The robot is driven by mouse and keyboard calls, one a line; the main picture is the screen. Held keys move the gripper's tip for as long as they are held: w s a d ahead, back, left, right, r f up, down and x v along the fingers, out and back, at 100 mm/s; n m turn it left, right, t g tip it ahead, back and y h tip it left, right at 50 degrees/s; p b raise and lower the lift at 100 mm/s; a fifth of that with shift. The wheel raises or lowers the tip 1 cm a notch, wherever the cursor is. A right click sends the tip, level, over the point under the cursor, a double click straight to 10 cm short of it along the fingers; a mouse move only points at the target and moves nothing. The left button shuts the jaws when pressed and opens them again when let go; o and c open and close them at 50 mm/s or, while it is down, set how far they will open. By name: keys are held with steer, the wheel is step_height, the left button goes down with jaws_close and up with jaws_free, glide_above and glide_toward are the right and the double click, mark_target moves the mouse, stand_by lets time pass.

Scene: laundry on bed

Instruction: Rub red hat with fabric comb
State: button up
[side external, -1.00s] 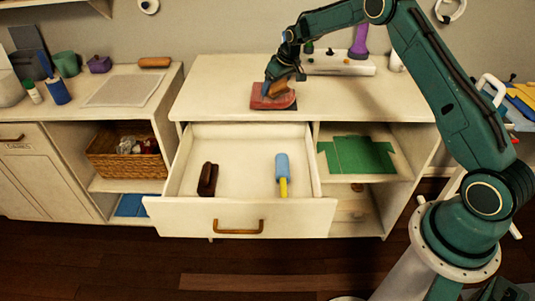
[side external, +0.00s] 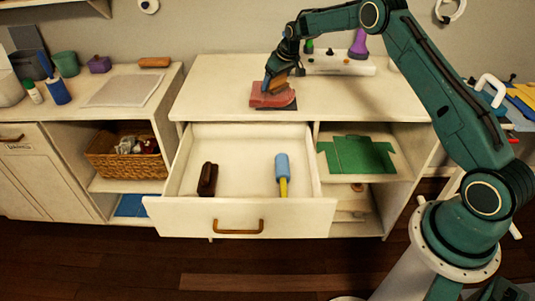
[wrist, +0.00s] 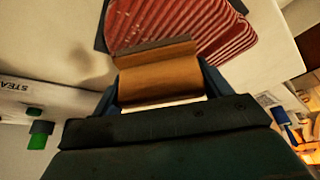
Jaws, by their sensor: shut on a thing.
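The red ribbed hat (side external: 266,98) lies on a dark flat pad (side external: 289,106) on top of the white cabinet; it also shows at the top of the wrist view (wrist: 185,25). My gripper (side external: 281,80) is over the hat, pointing down. It is shut on the fabric comb, a brown wooden block with a dark edge (wrist: 157,80). In the wrist view the comb's edge overlaps the hat's near edge. The comb looks to be at or just above the hat; contact is hard to tell. Its underside is hidden.
The drawer (side external: 240,150) below is pulled open, with a dark brown brush (side external: 208,179) and a blue roller with yellow handle (side external: 282,168) inside. A white steamer-like unit (side external: 338,66) stands behind right of the hat. The cabinet top left of the hat is clear.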

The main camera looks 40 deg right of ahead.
mark_target(279, 88)
steer(key=shift+r, duration=2.9)
steer(key=shift+r, duration=0.15)
steer(key=shift+r, duration=1.35)
steer(key=shift+s, duration=0.1)
steer(key=s, duration=0.2)
steer(key=s+f, duration=0.1)
steer(key=shift+s+a, duration=0.4)
steer(key=shift+f, duration=0.2)
steer(key=shift+f, duration=2.8)
